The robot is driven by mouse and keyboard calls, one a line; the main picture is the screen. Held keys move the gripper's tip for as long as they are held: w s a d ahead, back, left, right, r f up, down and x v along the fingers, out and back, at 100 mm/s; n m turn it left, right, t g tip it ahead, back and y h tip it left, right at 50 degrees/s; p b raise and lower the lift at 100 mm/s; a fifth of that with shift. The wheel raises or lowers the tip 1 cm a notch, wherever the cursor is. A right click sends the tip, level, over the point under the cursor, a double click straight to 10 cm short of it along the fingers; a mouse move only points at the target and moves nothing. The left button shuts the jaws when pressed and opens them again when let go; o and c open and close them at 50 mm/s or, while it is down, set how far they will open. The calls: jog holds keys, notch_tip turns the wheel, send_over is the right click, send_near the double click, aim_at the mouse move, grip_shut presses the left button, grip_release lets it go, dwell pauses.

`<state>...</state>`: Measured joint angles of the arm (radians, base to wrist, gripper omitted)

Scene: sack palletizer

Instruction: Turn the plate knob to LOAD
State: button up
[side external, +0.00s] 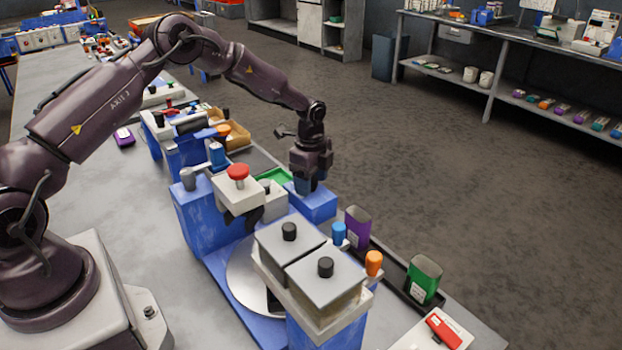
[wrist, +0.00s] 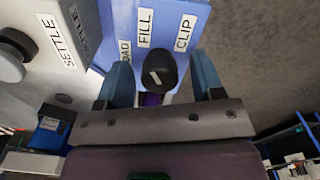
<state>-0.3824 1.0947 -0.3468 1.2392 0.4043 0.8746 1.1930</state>
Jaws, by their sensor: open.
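The black plate knob (wrist: 158,70) sits on a blue block (wrist: 112,48) in the wrist view, with a short white mark on its top. Beside it are the white labels FILL (wrist: 145,27), CLIP (wrist: 185,32) and a partly hidden one ending in "OAD" (wrist: 125,57). I cannot tell which label the mark points at. My gripper (wrist: 163,78) is open, one blue-grey finger on each side of the knob with gaps showing; I see no contact. In the side external view my gripper (side external: 310,183) points down at the blue block (side external: 312,203), and the knob is hidden.
A red mushroom button (side external: 238,172) on a white box stands left of my gripper. Two grey-lidded hoppers with black knobs (side external: 289,232) stand in front. A purple container (side external: 357,227) and a green one (side external: 424,279) are at right. A SETTLE label (wrist: 57,42) is beside another knob.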

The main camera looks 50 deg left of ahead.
jog(key=c, duration=0.9)
jog(key=shift+n, duration=0.3)
jog(key=n, duration=1.1)
jog(key=shift+w, duration=0.1)
jog(key=shift+n, duration=0.3)
jog(key=o, duration=0.9)
